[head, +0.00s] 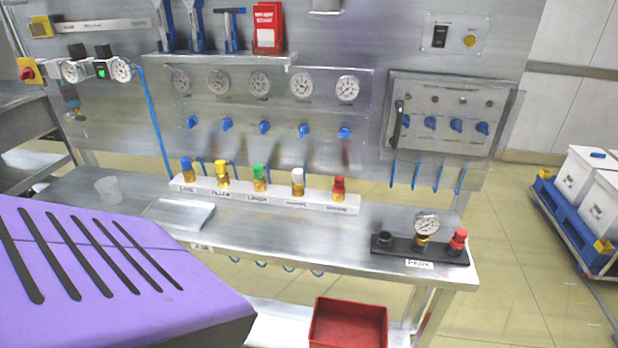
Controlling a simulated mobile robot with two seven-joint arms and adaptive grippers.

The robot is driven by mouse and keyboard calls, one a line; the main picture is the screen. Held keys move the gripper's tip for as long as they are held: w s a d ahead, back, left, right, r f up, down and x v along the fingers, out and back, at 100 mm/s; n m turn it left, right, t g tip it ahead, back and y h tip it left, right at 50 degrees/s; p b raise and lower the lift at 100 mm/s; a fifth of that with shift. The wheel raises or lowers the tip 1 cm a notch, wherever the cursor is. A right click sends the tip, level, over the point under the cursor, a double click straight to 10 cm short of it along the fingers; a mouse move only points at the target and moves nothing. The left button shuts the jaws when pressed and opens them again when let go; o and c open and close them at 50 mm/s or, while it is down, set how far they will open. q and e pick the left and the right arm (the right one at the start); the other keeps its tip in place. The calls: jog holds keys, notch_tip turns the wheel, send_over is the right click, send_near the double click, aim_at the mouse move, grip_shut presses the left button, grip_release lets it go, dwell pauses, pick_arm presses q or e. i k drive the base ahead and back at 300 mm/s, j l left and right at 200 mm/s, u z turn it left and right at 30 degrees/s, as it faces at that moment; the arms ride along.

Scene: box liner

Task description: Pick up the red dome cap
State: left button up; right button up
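Two red-topped fittings show in the head view. One red cap (339,186) tops a brass fitting at the right end of the white labelled rack (250,197). Another red cap (459,236) sits at the right end of the black base (395,248), on the right part of the steel bench (290,240). Both are small, and I cannot tell from their shape which is the dome cap. Neither of my grippers is in view, and nothing is seen touching either cap.
A pressure gauge (426,224) stands left of the red cap on the black base. Blue, yellow, green and white caps share the rack. A red bin (348,326) sits below the bench front. A large purple slotted surface fills the lower left, hiding part of the bench.

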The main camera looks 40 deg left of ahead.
aim_at(339, 180)
jog(key=i+l+u, duration=0.15)
jog(key=u, duration=0.25)
jog(key=i+l+u, duration=0.1)
jog(key=l+u, duration=0.25)
jog(key=i+l+u, duration=0.1)
jog(key=l+u, duration=0.15)
jog(key=u, duration=0.15)
